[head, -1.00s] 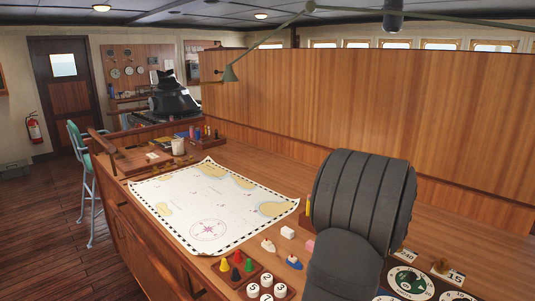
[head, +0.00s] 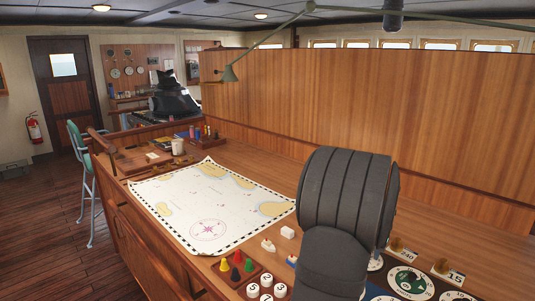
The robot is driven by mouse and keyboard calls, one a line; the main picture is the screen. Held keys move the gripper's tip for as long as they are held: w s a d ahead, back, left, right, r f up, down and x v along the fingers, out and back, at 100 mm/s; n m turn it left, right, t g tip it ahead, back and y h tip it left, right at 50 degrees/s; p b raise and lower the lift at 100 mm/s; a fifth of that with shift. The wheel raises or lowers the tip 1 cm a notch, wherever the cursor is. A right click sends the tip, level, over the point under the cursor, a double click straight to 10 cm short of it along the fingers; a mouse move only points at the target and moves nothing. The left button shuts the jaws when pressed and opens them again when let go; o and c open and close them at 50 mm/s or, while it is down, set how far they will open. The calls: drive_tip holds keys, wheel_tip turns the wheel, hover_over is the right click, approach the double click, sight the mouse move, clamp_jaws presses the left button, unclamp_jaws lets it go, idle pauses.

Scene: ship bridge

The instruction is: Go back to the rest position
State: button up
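My arm's dark grey, ribbed link rises at the lower right of the head view and stands in front of the desk. My gripper is not visible in this view, so I cannot see its fingers or whether it holds anything. The wooden chart desk (head: 245,160) runs from the back left to the lower right. The nautical chart (head: 185,190) lies flat on it, left of my arm.
Near my arm are a white block (head: 288,232), a small boat (head: 268,245), coloured cones on a tray (head: 237,264), numbered white discs (head: 267,281) and a round dial board (head: 410,281). A wooden partition (head: 380,100) stands behind.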

drive_tip(key=shift+w+a+m+g+h, duration=0.1)
drive_tip(key=shift+m+g+h, duration=0.2)
drive_tip(key=shift+m, duration=0.8)
drive_tip(key=shift+w+a+m+g+h, duration=0.1)
drive_tip(key=shift+m+g+h, duration=0.15)
drive_tip(key=shift+m, duration=0.85)
drive_tip(key=shift+w+m+g+h, duration=0.15)
drive_tip(key=shift+m+g, duration=0.25)
drive_tip(key=shift+m, duration=0.6)
drive_tip(key=shift+w+m+g+h, duration=0.1)
drive_tip(key=shift+m+g+h, duration=0.2)
drive_tip(key=shift+m, duration=0.7)
drive_tip(key=shift+s, duration=0.1)
